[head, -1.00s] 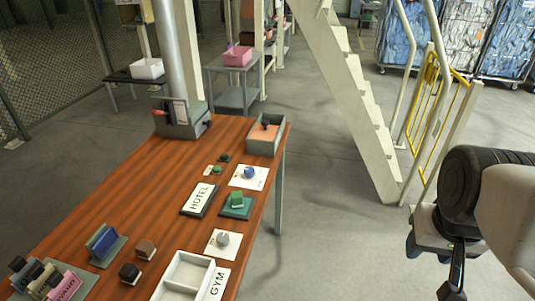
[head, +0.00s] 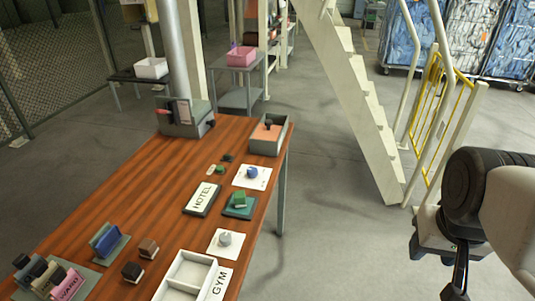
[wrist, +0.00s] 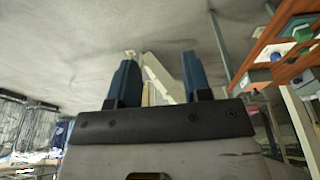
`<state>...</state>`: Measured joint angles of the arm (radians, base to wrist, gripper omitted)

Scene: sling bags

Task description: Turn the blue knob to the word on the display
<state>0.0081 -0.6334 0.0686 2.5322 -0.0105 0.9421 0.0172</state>
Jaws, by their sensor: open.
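The blue knob (head: 252,172) sits on a white square plate (head: 263,183) near the right side of the wooden table; the marks on the plate are too small to read. A display (head: 202,198) reading "HOTEL" lies to its lower left. My gripper (wrist: 160,80) is open and empty in the wrist view, its two blue fingers apart over the floor. In the head view my arm is at the right edge, off the table and well away from the knob.
A green knob (head: 239,199) and a grey knob (head: 225,238) stand nearer the front. A white tray (head: 170,292) has a "GYM" label (head: 218,284). A grey box (head: 284,134) is at the far right corner. Open floor lies between table and arm.

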